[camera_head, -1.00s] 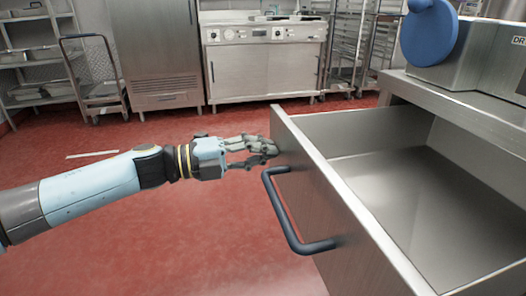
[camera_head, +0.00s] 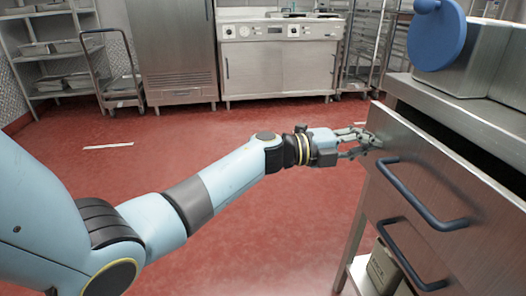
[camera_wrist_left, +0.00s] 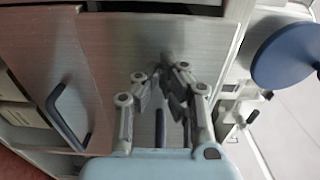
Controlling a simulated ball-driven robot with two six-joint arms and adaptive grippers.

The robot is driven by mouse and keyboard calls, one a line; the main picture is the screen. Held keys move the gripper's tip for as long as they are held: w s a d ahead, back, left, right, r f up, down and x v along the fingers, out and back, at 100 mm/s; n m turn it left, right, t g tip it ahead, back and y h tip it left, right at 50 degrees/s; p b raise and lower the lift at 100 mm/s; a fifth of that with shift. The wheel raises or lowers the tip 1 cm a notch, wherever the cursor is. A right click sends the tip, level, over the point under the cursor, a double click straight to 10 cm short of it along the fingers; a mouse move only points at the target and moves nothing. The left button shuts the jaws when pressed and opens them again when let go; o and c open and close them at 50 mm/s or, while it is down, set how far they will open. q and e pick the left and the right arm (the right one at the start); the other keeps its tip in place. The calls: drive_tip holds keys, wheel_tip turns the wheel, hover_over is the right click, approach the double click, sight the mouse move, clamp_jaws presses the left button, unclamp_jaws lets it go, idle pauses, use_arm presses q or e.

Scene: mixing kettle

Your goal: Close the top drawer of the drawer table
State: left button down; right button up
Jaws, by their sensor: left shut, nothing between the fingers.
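The top drawer (camera_head: 447,165) of the steel drawer table (camera_head: 484,117) shows its front panel and blue-grey bar handle (camera_head: 415,200). A narrow dark gap runs between the panel's upper edge and the tabletop, so the drawer stands slightly out. My left gripper (camera_head: 372,139) is shut and empty, its fingertips at the drawer front's far end, beyond the handle. In the left wrist view the fingers (camera_wrist_left: 168,85) point at the brushed steel panel (camera_wrist_left: 135,50); I cannot tell whether they touch it. My right gripper is in neither view.
A lower drawer with a similar handle (camera_head: 405,250) sits below. A blue round part (camera_head: 440,35) of a machine overhangs the tabletop. A box (camera_head: 384,268) stands on the shelf underneath. A cart (camera_head: 118,88) and a stove (camera_head: 280,65) stand far back; red floor between is clear.

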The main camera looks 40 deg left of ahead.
use_arm(q)
drive_tip(key=x, duration=0.5)
drive_tip(key=shift+w+f, duration=0.1)
drive_tip(key=shift+w+d, duration=0.1)
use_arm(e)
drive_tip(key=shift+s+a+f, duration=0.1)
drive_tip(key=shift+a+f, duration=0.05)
